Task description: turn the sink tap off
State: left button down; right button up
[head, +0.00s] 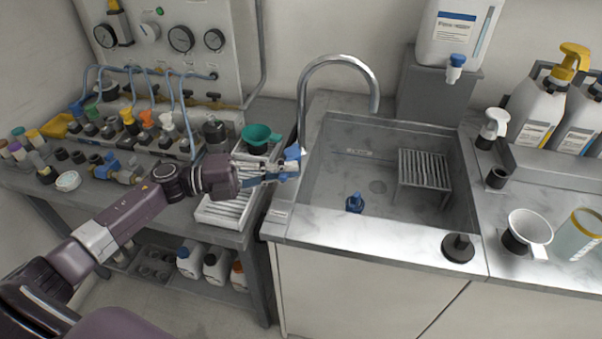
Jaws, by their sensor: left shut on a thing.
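The sink tap (341,60) is a tall curved metal spout at the left back of the grey sink basin (330,180). Its open end points down over the basin, and I see no water stream. My left gripper (287,168) reaches in from the left to the foot of the tap, at the basin's left rim. It is shut on the tap handle (292,153), a small blue piece beside the spout's base. The fingers and the handle overlap, so the exact grip is hard to make out. My right gripper is not in view.
A small blue-topped item (354,203) and a metal rack (424,169) are in the basin. A green funnel (260,135) and a white ribbed tray (229,207) are close to my left arm. Bottles and a white funnel (529,227) stand on the right counter.

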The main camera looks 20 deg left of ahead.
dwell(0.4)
pick_arm(q)
jog(key=c, duration=2)
grip_release()
jog(key=shift+a, duration=0.15)
jog(key=v, duration=1.2)
jog(key=shift+f, duration=0.1)
